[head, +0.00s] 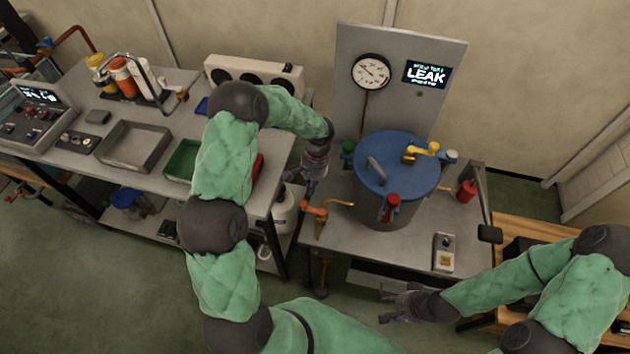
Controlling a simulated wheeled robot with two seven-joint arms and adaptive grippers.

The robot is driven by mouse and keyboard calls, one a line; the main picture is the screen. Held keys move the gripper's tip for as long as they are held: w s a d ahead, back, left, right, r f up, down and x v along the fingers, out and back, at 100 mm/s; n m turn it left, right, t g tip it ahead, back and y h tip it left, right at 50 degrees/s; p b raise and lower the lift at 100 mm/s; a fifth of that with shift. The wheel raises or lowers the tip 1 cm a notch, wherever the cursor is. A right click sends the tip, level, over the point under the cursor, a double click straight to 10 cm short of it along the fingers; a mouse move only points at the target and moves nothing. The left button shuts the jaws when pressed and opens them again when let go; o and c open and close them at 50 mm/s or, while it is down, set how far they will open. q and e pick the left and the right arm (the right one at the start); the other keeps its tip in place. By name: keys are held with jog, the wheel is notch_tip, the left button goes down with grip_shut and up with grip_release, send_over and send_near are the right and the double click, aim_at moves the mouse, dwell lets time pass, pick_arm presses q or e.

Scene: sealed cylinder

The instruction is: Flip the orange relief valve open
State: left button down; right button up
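A blue-lidded grey cylinder (397,170) stands on the right-hand metal table. An orange valve handle (314,210) sits at the table's left edge, left of the cylinder. A yellow-orange lever (422,149) is on top of the lid. My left gripper (310,187) points down just above the orange handle, seemingly apart from it; whether its fingers are open is unclear. My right gripper (384,305) is open and empty in front of the table, with its fingers pointing left.
A red handle (390,204) is on the cylinder's front and a green knob (348,150) at its left. A gauge (371,71) and LEAK display (427,74) are on the back panel. A small box device (444,252) lies at the table's front right.

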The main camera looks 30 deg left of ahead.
pick_arm(q)
jog(key=shift+s, duration=0.45)
